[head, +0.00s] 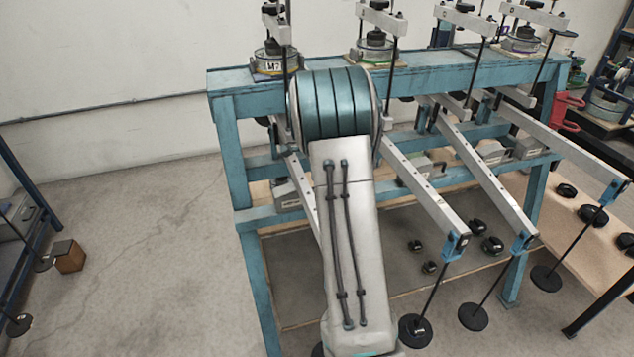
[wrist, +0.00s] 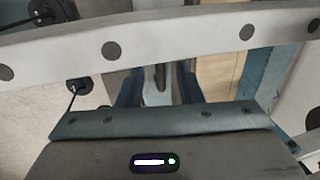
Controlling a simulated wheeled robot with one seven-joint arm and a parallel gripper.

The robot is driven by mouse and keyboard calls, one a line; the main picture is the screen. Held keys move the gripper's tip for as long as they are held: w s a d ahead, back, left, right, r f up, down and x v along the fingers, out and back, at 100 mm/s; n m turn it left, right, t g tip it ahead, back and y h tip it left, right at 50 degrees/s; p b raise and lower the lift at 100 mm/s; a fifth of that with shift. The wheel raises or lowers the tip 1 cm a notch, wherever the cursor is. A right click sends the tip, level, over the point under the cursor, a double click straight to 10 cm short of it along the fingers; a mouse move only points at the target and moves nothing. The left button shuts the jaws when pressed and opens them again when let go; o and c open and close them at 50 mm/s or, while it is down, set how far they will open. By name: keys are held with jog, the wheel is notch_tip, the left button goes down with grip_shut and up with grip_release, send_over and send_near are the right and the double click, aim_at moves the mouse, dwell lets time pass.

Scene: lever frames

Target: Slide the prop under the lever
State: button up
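Several long pale levers, such as the one (head: 425,188) right of my arm, slope down and forward from the teal frame (head: 240,150). Another lever (head: 292,170) is mostly behind my arm. In the wrist view a pale lever (wrist: 180,34) with dark round spots crosses the top, in front of my gripper (wrist: 157,88). Two dark blue finger-like parts show beyond the gripper's teal edge, with a grey shape between them. I cannot tell whether that shape is held or lies behind. I cannot identify the prop. In the head view my arm hides my gripper.
Rods with black disc weights (head: 415,330) hang from the lever ends. Small black weights (head: 491,245) lie below the levers. A wooden board (head: 585,235) with black weights is at right. A brown block (head: 69,256) is at left. The floor (head: 150,230) left of the frame is clear.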

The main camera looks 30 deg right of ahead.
notch_tip(320, 180, up, 12)
jog(key=s, duration=0.2)
jog(key=shift+s+a+r+b, duration=0.2)
jog(key=shift+a+r+b, duration=0.05)
jog(key=shift+a+b, duration=0.1)
jog(key=s+a+r+n, duration=0.3)
jog(key=s+a+n, duration=0.8)
jog(key=s+a, duration=0.25)
jog(key=s+a+f+n, duration=0.2)
jog(key=s+a+n, duration=0.1)
jog(key=s, duration=0.4)
jog(key=s+a+f+n, duration=0.2)
jog(key=s+a+n, duration=0.2)
jog(key=s+n, duration=0.2)
jog(key=shift+s+a+f+t, duration=0.2)
jog(key=shift+s+a+t, duration=0.1)
jog(key=shift+s+t, duration=0.1)
jog(key=shift+a, duration=0.1)
